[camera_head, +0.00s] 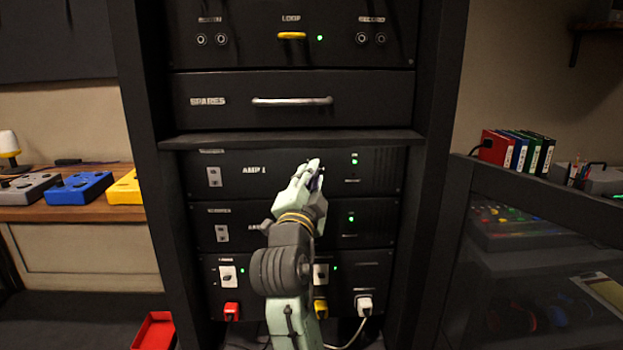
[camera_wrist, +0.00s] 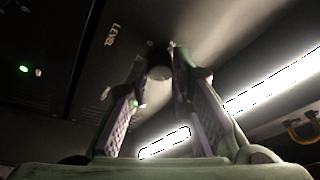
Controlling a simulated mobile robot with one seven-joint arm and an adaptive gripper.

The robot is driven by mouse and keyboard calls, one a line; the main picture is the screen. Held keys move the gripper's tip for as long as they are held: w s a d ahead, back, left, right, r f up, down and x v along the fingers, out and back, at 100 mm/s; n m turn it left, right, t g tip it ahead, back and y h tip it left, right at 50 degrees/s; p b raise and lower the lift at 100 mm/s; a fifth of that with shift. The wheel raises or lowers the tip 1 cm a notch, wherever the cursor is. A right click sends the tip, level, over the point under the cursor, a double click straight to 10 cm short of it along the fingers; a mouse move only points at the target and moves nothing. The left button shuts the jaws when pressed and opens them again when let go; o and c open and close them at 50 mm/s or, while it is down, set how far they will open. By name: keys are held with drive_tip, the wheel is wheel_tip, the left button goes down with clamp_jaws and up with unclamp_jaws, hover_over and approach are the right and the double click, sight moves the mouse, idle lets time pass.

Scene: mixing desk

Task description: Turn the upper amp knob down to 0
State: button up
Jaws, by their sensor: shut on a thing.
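The upper amp (camera_head: 225,176), a black panel marked AMP 1, sits in the rack just under a shelf. Its green light is lit on the right. My gripper (camera_head: 314,172) reaches up to the middle-right of this panel and hides the knob in the head view. In the wrist view, the dark round knob (camera_wrist: 159,73) shows between the two fingertips of my gripper (camera_wrist: 158,67), which are shut on it. A LEVEL label (camera_wrist: 113,34) lies beside it, with other small white marks around. The knob's pointer is too dark to read.
A shelf lip (camera_head: 290,139) juts out just above the upper amp. A drawer with a metal handle (camera_head: 292,101) is above it. A second amp (camera_head: 222,214) sits directly below, partly behind my arm. Plugs and a white cable hang lower down.

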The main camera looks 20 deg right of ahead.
clamp_jaws()
drive_tip(key=shift+f+n, duration=0.1)
drive_tip(key=shift+n, duration=0.2)
drive_tip(key=m+y+b, duration=0.2)
drive_tip(key=m+y, duration=0.1)
drive_tip(key=m, duration=0.8)
drive_tip(key=d+m+y+b, duration=0.1)
drive_tip(key=m+y, duration=0.3)
drive_tip(key=m, duration=0.8)
drive_tip(key=r+m+y+b, duration=0.1)
drive_tip(key=m+y+b, duration=0.2)
drive_tip(key=m, duration=0.8)
drive_tip(key=shift+s+d+m+g, duration=0.15)
drive_tip(key=shift+s+m+g, duration=0.05)
drive_tip(key=shift+m+g, duration=0.2)
drive_tip(key=shift+r+n+g+p, duration=0.1)
drive_tip(key=shift+n+g+p, duration=0.45)
drive_tip(key=shift+n, duration=1.25)
